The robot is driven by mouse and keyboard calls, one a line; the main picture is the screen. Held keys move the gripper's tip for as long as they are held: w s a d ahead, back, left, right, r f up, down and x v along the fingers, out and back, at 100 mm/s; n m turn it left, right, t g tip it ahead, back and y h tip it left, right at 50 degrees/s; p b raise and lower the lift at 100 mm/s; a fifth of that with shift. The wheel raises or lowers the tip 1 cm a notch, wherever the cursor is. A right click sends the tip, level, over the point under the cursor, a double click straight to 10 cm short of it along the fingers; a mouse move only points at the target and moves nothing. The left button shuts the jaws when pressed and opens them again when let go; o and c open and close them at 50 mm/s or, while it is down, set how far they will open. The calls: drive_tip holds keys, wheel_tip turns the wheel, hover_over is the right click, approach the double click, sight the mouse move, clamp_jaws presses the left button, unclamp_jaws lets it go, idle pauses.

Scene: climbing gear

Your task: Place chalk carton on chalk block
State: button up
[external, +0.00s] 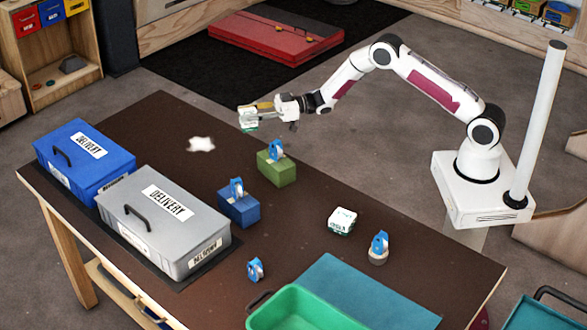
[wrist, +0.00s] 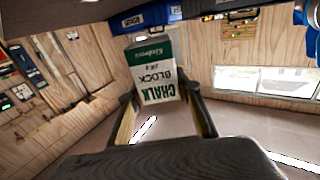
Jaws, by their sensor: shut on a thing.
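My gripper (external: 256,112) is shut on a white and green chalk carton (external: 247,122), held in the air above the far side of the table. In the wrist view, the carton (wrist: 156,72) sits between the two fingers of my gripper (wrist: 160,98). Its label reads "CHALK BLOCK" and appears upside down. A white block with green markings (external: 342,221), which looks like the chalk block, sits on the table, right of centre and apart from my gripper. A flat white patch (external: 201,145) lies on the table, left of and below my gripper; I cannot tell what it is.
Green (external: 277,170) and blue (external: 239,209) blocks carry blue devices. More blue devices stand at the right (external: 379,246) and front (external: 256,270). Blue (external: 85,160) and grey (external: 163,220) delivery boxes fill the left. A green tray (external: 300,312) and teal mat (external: 365,292) lie in front.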

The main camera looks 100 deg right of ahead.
drive_tip(key=shift+w+a, duration=0.15)
drive_tip(key=shift+a, duration=0.15)
drive_tip(key=s+a+r+n+g+y, duration=0.1)
drive_tip(key=s+a+n+y, duration=0.1)
drive_tip(key=a, duration=0.6)
drive_tip(key=s+a+r+n+g+y, duration=0.1)
drive_tip(key=s+a+y, duration=0.15)
drive_tip(key=a, duration=0.55)
drive_tip(key=s+a+r+n+g+y, duration=0.1)
drive_tip(key=a+r+n+y, duration=0.15)
drive_tip(key=a, duration=0.55)
drive_tip(key=s+a+n+g+y, duration=0.2)
drive_tip(key=s+a+g+y, duration=0.1)
drive_tip(key=s+a, duration=0.5)
drive_tip(key=s+a+n+g+y, duration=0.2)
drive_tip(key=s+a, duration=0.6)
drive_tip(key=s, duration=0.5)
drive_tip(key=n+g, duration=0.1)
drive_tip(key=g, duration=0.1)
drive_tip(key=shift+s+a+r+n+g+y, duration=0.15)
drive_tip(key=shift+s+a+n+g+y, duration=0.05)
drive_tip(key=shift+s+n+g+y, duration=0.2)
drive_tip(key=shift+w+f, duration=0.1)
drive_tip(key=shift+f, duration=2.85)
